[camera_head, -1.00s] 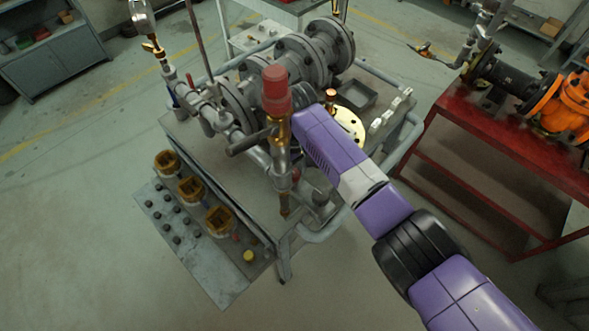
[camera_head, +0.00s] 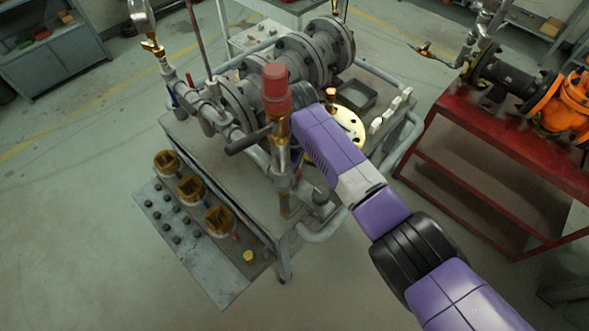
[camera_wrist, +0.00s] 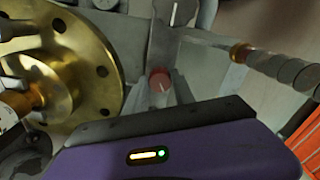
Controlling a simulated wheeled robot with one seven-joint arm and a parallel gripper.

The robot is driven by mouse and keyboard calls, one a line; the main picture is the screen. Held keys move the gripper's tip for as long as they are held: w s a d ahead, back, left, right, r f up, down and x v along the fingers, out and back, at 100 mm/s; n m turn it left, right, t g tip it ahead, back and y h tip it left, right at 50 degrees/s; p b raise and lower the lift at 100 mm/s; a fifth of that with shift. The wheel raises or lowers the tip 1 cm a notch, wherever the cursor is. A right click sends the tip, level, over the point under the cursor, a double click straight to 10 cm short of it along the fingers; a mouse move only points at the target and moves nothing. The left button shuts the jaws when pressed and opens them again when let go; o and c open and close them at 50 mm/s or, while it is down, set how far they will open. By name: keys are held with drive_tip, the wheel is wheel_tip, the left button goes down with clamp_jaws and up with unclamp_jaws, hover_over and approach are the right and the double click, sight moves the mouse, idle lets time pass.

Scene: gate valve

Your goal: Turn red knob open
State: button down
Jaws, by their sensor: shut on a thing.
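In the wrist view the red knob (camera_wrist: 159,80) shows as a small red round end just beyond the dark edge of my gripper (camera_wrist: 163,92). Grey surfaces flank it, and the jaws appear closed on it, though the contact is hard to make out. In the head view a red cylinder (camera_head: 276,88) stands upright on a brass fitting on the valve bench. My purple arm reaches in from the lower right to just behind that cylinder, and my fingertips are hidden there. I cannot tell whether cylinder and knob are the same.
The grey valve bench (camera_head: 215,165) carries flanged pipes (camera_head: 322,50) and a brass flange (camera_head: 351,126), also seen in the wrist view (camera_wrist: 88,66). A red table (camera_head: 470,128) stands to the right. Floor is open at left.

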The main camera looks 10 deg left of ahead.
drive_tip(key=n, duration=0.5)
drive_tip(key=shift+n, duration=0.3)
drive_tip(key=n+b, duration=0.1)
drive_tip(key=n, duration=0.4)
drive_tip(key=shift+n, duration=0.4)
drive_tip(key=shift+r, duration=0.1)
drive_tip(key=c, duration=1.1)
unclamp_jaws()
drive_tip(key=shift+o, duration=0.2)
wheel_tip(320, 180, up, 8)
drive_tip(key=shift+f+b, duration=0.1)
drive_tip(key=shift+b, duration=0.5)
